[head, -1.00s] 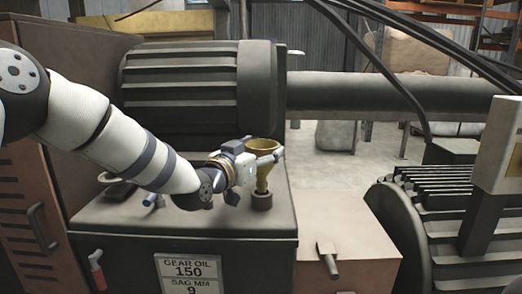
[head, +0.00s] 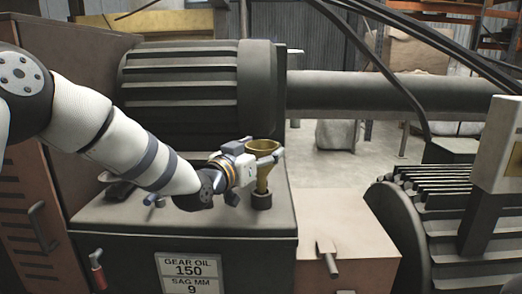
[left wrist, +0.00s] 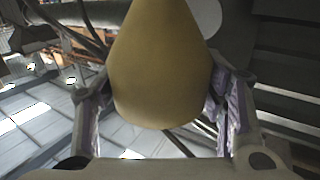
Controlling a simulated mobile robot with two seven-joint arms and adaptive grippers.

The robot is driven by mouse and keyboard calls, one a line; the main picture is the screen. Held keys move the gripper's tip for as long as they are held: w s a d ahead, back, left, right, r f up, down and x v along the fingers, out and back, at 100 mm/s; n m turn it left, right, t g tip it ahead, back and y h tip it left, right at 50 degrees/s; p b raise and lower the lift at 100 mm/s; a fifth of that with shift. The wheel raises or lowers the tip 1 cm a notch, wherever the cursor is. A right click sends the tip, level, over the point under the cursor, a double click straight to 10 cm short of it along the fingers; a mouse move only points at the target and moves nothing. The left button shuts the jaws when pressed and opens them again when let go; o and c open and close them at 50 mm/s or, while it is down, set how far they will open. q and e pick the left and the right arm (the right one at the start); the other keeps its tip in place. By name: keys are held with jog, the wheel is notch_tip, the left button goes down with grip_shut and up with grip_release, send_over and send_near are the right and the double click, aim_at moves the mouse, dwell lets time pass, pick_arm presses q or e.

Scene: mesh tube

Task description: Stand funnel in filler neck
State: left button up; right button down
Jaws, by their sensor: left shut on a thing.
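A brass-coloured funnel (head: 263,150) stands upright, its narrow end down at the dark filler neck (head: 262,200) on top of the gear oil box. The spout appears to enter the neck, but how deep it sits I cannot tell. My left gripper (head: 275,158) is shut on the funnel's upper part from the left side. In the left wrist view the funnel (left wrist: 160,65) fills the middle between the two fingers. My right gripper is not in view.
The grey box (head: 120,215) carries a gear oil sign (head: 190,268) on its front. A large ribbed motor (head: 190,90) stands close behind the funnel. A ribbed drum (head: 410,235) is at the right. A dark object (head: 118,190) lies on the box's left part.

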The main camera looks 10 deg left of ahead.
pick_arm(q)
jog(key=shift+f+b, duration=0.35)
jog(key=shift+f, duration=1.55)
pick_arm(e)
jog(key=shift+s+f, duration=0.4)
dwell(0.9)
pick_arm(q)
jog(key=o, duration=1.2)
jog(key=shift+o, duration=0.2)
